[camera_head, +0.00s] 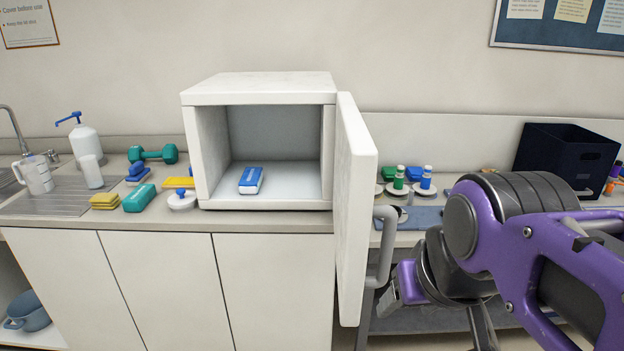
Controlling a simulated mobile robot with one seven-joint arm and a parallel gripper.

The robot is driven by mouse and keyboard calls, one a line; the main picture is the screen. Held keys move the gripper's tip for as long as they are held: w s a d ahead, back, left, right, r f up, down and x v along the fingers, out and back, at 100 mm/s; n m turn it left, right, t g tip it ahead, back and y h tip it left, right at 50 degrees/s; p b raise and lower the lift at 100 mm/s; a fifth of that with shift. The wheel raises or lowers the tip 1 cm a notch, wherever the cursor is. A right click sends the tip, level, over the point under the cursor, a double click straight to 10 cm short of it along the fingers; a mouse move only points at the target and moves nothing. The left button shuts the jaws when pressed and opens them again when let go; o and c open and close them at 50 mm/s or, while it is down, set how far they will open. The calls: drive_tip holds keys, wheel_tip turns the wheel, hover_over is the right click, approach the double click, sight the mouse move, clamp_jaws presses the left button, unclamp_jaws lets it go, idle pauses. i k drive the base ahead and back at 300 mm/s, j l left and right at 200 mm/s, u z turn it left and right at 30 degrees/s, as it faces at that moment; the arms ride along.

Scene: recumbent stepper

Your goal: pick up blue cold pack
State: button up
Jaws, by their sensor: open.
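The blue cold pack (251,180) is a small blue block with a white side and white marking. It lies on the floor of an open white box cabinet (259,89) on the counter. The cabinet's door (356,210) is swung open toward me on the right. My gripper (385,297) is at the lower right, outside the cabinet and beyond the door from the pack. It is partly hidden by my purple arm, but is open, and I see nothing held in it.
The open door and its grey handle (383,250) stand between my arm and the cabinet opening. Left on the counter are sponges (105,201), a teal dumbbell (152,154) and a pump bottle (85,140). Small bottles (426,178) and a dark bin (567,158) stand right.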

sight(251, 182)
drive_tip(key=i+l+u, duration=0.15)
drive_tip(key=l+u, duration=0.15)
drive_tip(key=i+l+u, duration=0.1)
drive_tip(key=l+u, duration=0.2)
drive_tip(key=l, duration=0.2)
drive_tip(key=l+u, duration=0.3)
drive_tip(key=l, duration=0.15)
drive_tip(key=k+j, duration=0.1)
drive_tip(key=j, duration=0.4)
drive_tip(key=i+j+u, duration=0.1)
drive_tip(key=u, duration=0.2)
drive_tip(key=i+j+u, duration=0.1)
drive_tip(key=u, duration=0.2)
drive_tip(key=i+j+u, duration=0.2)
drive_tip(key=i+u, duration=0.55)
drive_tip(key=i+z, duration=0.15)
drive_tip(key=z, duration=0.25)
drive_tip(key=i+z, duration=0.2)
drive_tip(key=z, duration=0.2)
drive_tip(key=i+j+z, duration=0.15)
drive_tip(key=z, duration=0.25)
